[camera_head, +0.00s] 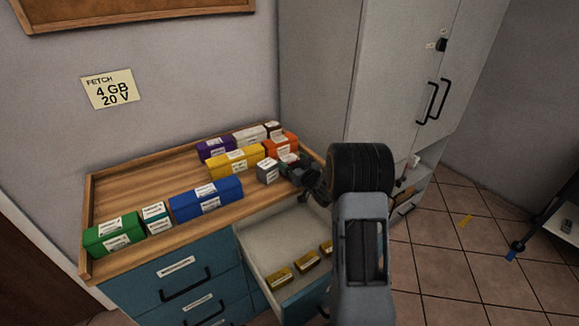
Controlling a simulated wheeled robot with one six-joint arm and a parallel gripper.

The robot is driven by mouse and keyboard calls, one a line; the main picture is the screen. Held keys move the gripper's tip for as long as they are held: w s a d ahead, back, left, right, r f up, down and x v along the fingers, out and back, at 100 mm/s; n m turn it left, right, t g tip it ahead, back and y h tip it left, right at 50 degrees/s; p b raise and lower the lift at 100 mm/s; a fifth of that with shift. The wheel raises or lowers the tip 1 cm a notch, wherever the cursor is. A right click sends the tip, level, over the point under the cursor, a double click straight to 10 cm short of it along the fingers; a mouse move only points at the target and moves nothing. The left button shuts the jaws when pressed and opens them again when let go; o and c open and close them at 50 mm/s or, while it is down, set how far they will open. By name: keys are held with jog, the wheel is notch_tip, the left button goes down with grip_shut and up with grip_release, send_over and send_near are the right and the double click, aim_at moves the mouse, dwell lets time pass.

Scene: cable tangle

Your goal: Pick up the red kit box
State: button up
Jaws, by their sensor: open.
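A small box with a white label and a dark reddish side (290,158) stands on the wooden top of the cabinet, at its right end. It is partly hidden by my gripper, and I cannot tell for sure that it is the red kit box. My gripper (297,172) is open and reaches in from the right, at or just in front of this box. I cannot tell whether the fingers touch it. My arm hides part of the cabinet's right side.
A grey box (267,171), an orange box (282,146) and a yellow box (236,162) stand close by. Blue (206,199), green (114,234) and purple (215,149) boxes stand farther left. An open drawer (262,247) with several small yellow-brown boxes juts out below.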

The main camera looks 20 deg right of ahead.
jog(key=shift+c, duration=0.2)
jog(key=c, duration=0.7)
jog(key=shift+c, duration=0.5)
jog(key=shift+r, duration=0.15)
